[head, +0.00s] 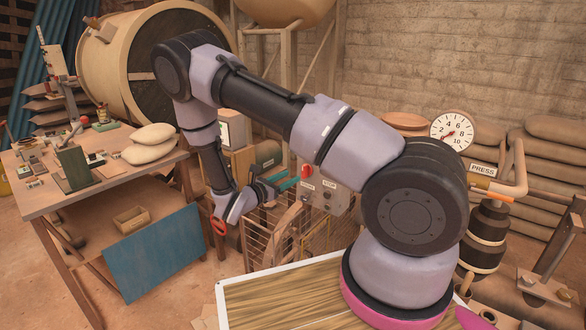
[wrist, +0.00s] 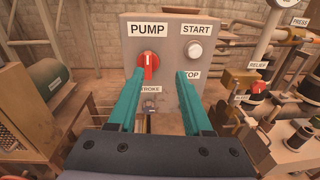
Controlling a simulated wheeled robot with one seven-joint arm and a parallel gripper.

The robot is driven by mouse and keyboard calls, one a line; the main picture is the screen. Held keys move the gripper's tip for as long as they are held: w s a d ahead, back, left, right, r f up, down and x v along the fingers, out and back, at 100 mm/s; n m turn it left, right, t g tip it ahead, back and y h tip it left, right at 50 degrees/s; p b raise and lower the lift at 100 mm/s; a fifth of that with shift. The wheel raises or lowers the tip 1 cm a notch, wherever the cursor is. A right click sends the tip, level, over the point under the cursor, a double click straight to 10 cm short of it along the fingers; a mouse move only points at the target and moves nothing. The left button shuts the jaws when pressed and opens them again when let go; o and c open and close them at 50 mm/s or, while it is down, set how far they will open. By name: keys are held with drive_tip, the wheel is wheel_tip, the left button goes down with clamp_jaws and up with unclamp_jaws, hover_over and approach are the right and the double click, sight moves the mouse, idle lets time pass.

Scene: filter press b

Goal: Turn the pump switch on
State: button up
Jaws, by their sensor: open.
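In the wrist view my gripper (wrist: 160,76) is open, with teal fingers pointing at the box. The knob shows between the fingertips, closer to the left one. I cannot tell how much depth is left between the fingertips and the knob. In the head view the red knob (head: 306,172) is small, just right of my gripper (head: 277,182).
A white START button (wrist: 194,50) is right of the knob; the STOP label is partly hidden by my right finger. A RELIEF valve (wrist: 258,87) and pipes stand at right. A workbench (head: 95,185) is at left.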

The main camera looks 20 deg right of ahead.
sight(303, 169)
drive_tip(key=shift+n+t, duration=0.6)
drive_tip(key=shift+n, duration=0.1)
drive_tip(key=x, duration=0.3)
drive_tip(key=w+f+x, duration=0.1)
drive_tip(key=x, duration=0.2)
drive_tip(key=a+x, duration=0.1)
drive_tip(key=x, duration=0.3)
drive_tip(key=shift+w+d+f, duration=0.15)
drive_tip(key=shift+w+f, duration=0.1)
drive_tip(key=shift+f, duration=0.15)
clamp_jaws()
